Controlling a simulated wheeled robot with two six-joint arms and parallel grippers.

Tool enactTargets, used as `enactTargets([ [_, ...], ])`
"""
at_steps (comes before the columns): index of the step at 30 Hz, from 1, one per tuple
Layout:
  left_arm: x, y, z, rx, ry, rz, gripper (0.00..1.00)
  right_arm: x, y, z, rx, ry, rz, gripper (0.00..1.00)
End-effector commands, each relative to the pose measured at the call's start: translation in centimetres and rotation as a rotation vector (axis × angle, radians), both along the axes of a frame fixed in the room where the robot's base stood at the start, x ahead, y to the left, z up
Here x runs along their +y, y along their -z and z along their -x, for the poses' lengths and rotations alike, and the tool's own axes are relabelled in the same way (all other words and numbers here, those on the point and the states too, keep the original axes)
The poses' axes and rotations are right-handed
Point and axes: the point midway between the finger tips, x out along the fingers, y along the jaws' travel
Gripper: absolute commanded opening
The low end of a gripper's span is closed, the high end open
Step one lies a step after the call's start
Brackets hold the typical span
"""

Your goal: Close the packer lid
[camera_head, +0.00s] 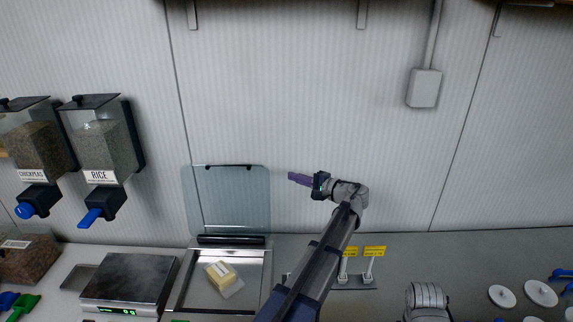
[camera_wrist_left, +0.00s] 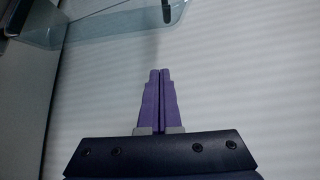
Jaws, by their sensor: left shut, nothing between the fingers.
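The packer lid (camera_head: 228,195) is a clear, bluish panel standing open, upright against the wall behind the packer base (camera_head: 262,272). A pale yellow block (camera_head: 221,274) on a light sheet lies in the base. My left gripper (camera_head: 293,177), with purple fingers, is shut and empty just right of the lid's upper right side, pointing left toward it. In the left wrist view the shut fingertips (camera_wrist_left: 160,72) point toward the wall, and the lid's rounded edge (camera_wrist_left: 100,24) shows above and left of them. My right gripper is not in view.
A scale (camera_head: 130,279) stands left of the packer, below the chickpea (camera_head: 38,150) and rice (camera_head: 103,150) dispensers. Small yellow labels on stands (camera_head: 374,251) are right of my left arm. White discs (camera_head: 540,292) lie at the counter's right.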

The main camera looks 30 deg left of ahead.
Motion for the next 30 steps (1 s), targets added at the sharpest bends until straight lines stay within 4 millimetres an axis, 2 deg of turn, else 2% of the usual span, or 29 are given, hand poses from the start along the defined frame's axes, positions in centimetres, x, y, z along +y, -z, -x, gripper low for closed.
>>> enactTargets([
  [8, 0.6, -0.3, -0.3, -0.035, -0.006, -0.001, 0.00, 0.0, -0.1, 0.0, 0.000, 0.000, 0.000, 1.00],
  [11, 1.6, -0.1, -0.5, -0.034, -0.007, -0.001, 0.00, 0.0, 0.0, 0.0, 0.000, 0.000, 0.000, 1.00],
  [25, 10.5, 0.9, -2.0, -0.033, -0.007, 0.000, 0.00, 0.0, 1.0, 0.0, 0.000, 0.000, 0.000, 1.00],
  [27, 9.5, 0.4, -0.5, -0.032, -0.003, -0.001, 0.00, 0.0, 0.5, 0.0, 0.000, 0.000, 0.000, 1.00],
  [30, 8.8, 0.2, 0.6, -0.032, -0.004, -0.001, 0.00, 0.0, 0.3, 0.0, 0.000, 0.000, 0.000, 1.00],
])
